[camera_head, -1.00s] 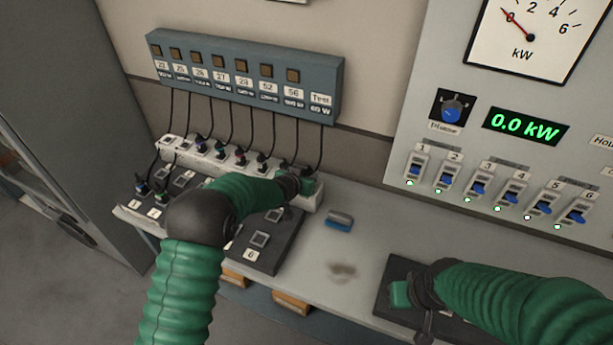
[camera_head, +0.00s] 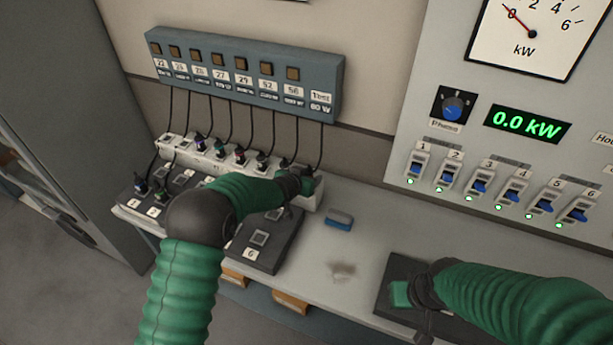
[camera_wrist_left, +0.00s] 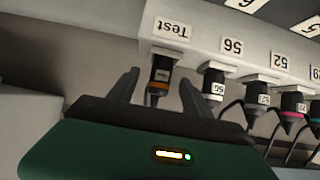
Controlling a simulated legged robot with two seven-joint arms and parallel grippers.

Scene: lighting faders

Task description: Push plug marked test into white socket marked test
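In the left wrist view, the test plug (camera_wrist_left: 160,74) is a dark plug with an orange ring, at the white strip under the upside-down label Test (camera_wrist_left: 173,27). How deep it sits in the socket I cannot tell. My left gripper (camera_wrist_left: 158,88) has one finger on each side of the plug, with gaps showing. In the head view, my left gripper (camera_head: 309,184) is at the right end of the white socket strip (camera_head: 202,155) and hides the plug. My right gripper (camera_head: 405,293) is over a dark pad at the lower right; its fingers are unclear.
Cords hang from the blue-grey box (camera_head: 245,75) above. A dark switch panel (camera_head: 265,250) lies in front. A blue block (camera_head: 339,220) lies on the bench.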

